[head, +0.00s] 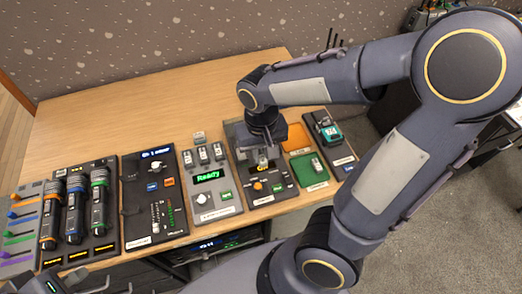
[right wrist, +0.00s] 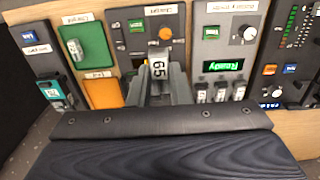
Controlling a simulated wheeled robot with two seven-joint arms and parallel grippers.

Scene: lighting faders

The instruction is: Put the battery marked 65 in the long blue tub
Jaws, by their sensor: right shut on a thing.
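The battery marked 65 (right wrist: 158,70) is pale, with its number facing the camera in the right wrist view. My right gripper (right wrist: 160,88) is shut on it. In the head view the right gripper (head: 263,158) points down over the dark panel with an orange knob (head: 257,186); the arm partly covers that panel. I cannot tell whether the battery touches it. I cannot make out a long blue tub in either view. Dark parts at the lower left edge of the head view may be my left gripper, but its jaws are unclear.
A green tray (head: 317,178) holds another battery (head: 316,163). An orange tray (head: 297,134) lies behind it, a teal device (head: 330,131) to the right. Large torches (head: 74,210) and faders fill the left.

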